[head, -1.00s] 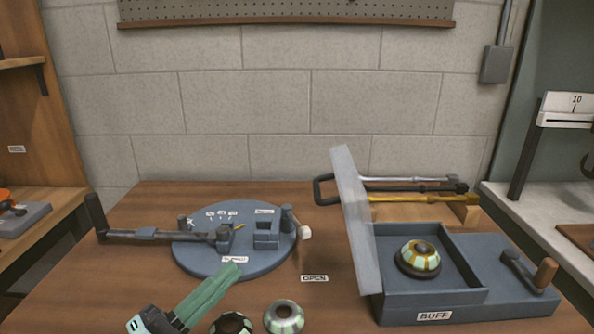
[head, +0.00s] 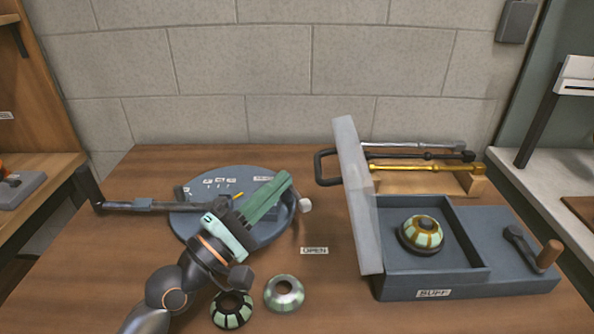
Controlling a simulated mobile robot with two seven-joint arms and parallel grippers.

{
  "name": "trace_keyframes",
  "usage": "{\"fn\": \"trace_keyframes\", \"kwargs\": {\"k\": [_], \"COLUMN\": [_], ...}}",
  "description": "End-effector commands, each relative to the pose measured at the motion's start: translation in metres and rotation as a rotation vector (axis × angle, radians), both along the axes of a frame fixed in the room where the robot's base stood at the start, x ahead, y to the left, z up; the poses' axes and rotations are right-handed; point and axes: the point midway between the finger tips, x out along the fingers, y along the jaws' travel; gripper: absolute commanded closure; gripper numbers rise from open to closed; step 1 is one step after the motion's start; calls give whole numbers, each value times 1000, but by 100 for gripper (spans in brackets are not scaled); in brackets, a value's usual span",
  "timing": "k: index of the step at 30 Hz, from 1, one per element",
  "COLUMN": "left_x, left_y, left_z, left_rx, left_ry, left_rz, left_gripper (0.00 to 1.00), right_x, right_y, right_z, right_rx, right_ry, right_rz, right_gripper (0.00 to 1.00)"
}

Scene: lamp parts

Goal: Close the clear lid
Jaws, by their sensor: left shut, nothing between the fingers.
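The clear lid (head: 357,195) stands raised, near upright, along the left side of the blue-grey box labelled BUFF (head: 400,289). Inside the box's open compartment sits a gold and pale-green striped lamp part (head: 421,235). My left gripper (head: 284,180) is shut and empty, its green fingers over the round blue-grey plate, to the left of the lid and apart from it. My right gripper is not in view.
The round plate (head: 190,222) hides partly behind my left gripper. Two ring-shaped parts, one dark-striped (head: 232,309) and one silver and green (head: 284,293), lie near the front. Rods on a wooden rack (head: 455,182) stand behind the box. A crank handle (head: 547,255) sits at the box's right.

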Motion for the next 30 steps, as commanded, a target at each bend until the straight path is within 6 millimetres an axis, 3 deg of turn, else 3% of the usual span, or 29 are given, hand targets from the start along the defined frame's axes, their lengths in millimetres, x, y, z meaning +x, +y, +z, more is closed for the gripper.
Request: {"fn": "trace_keyframes", "kwargs": {"k": [10, 22, 30], "left_x": [-2, -2, 3], "left_y": [-32, -34, -35], "left_z": [15, 15, 23], "left_rx": [-1, 1, 30], "left_ry": [1, 1, 0], "left_rz": [-1, 1, 1], "left_gripper": [100, 100, 100], "right_x": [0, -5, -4], "right_y": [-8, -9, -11], "right_z": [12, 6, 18], "right_rx": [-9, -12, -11], "right_ry": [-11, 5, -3], "right_rz": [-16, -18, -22], "right_gripper": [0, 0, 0]}}
